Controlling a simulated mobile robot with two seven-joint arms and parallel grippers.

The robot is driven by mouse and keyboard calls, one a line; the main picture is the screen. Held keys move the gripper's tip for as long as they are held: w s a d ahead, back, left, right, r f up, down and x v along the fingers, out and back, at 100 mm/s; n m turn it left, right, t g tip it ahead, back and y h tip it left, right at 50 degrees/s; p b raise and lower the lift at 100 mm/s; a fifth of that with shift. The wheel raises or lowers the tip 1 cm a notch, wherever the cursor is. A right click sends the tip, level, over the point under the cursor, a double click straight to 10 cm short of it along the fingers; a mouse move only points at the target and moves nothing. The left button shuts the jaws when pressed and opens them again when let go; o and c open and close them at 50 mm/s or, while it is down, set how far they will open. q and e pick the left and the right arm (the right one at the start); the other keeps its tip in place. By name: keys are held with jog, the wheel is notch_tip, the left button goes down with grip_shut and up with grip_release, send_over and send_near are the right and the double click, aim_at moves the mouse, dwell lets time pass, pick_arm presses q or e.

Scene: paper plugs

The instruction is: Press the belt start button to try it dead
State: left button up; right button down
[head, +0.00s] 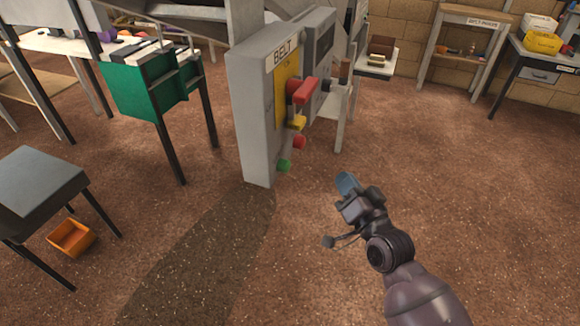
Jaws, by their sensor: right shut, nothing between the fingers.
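The grey control box (257,125) labelled BELT stands upright left of the picture's middle, with its control face turned to the right. A green button (284,165) sticks out low on that face; no start label is readable on it. Above it are a red button (299,142), a yellow control (298,122) and a large red handle (302,90). My right gripper (347,183) is shut and empty, to the right of the green button and apart from it in the picture. My left gripper is not in view.
A green bin unit (150,92) on dark legs stands left of the box. A dark table (38,185) and an orange tray (71,238) on the floor are at the left. Benches (470,15) line the back right. The brown floor around my right arm is clear.

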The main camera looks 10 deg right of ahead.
aim_at(286, 166)
jog(key=w+a, duration=0.5)
jog(key=a, duration=0.2)
jog(key=shift+a+b, duration=0.2)
jog(key=shift+b, duration=0.15)
dwell(0.5)
jog(key=shift+a, duration=0.1)
dwell(1.7)
jog(key=shift+w+a, duration=0.15)
jog(key=shift+a, duration=0.1)
